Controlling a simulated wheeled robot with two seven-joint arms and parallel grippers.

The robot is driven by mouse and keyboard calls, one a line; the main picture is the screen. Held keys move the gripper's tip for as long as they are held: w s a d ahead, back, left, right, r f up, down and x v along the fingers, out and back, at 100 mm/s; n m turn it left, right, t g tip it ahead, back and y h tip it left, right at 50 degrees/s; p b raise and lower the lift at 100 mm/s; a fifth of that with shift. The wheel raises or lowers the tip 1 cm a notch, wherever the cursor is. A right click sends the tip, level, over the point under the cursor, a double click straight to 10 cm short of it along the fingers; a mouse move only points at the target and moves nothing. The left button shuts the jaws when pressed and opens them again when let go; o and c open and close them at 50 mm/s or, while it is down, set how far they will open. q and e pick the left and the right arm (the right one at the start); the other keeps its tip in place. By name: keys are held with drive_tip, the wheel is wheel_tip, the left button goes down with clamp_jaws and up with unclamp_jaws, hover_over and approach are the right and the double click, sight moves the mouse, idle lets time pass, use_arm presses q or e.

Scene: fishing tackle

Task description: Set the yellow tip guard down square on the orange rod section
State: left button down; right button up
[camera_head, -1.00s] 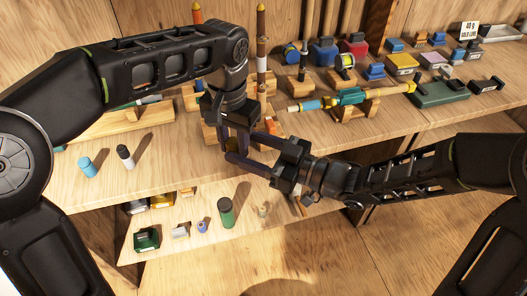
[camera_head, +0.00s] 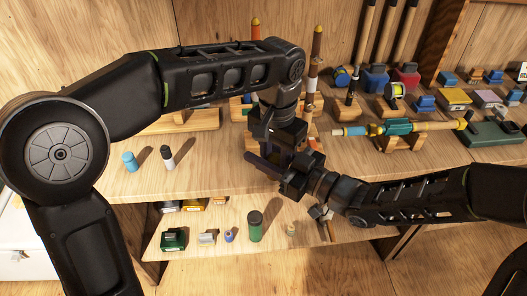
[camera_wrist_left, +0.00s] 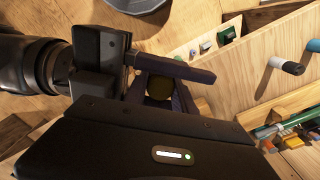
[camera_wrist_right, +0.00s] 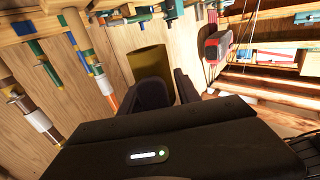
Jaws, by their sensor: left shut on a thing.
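The yellow tip guard shows as a dark yellow round end between my left fingers in the left wrist view (camera_wrist_left: 160,89). In the right wrist view it is an olive-yellow tube (camera_wrist_right: 148,65). My left gripper (camera_head: 290,158) points down and is shut on it. My right gripper (camera_head: 264,162) reaches in from the right, right beside the left one; its fingers look apart in the right wrist view (camera_wrist_right: 172,88). The guard is hidden in the head view. An orange rod section (camera_head: 256,32) with a yellow end stands upright behind my left arm; its lower part is hidden.
A banded brown and white rod (camera_head: 315,62) stands close behind my left wrist. A teal and yellow rod (camera_head: 398,128) lies on a wooden stand at right. Blue (camera_head: 129,161) and black-white bottles (camera_head: 167,157) stand at left on open shelf. Small items line the lower shelf.

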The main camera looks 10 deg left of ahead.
clamp_jaws()
use_arm(q)
drive_tip(key=c, duration=0.9)
unclamp_jaws()
drive_tip(key=shift+c, duration=0.2)
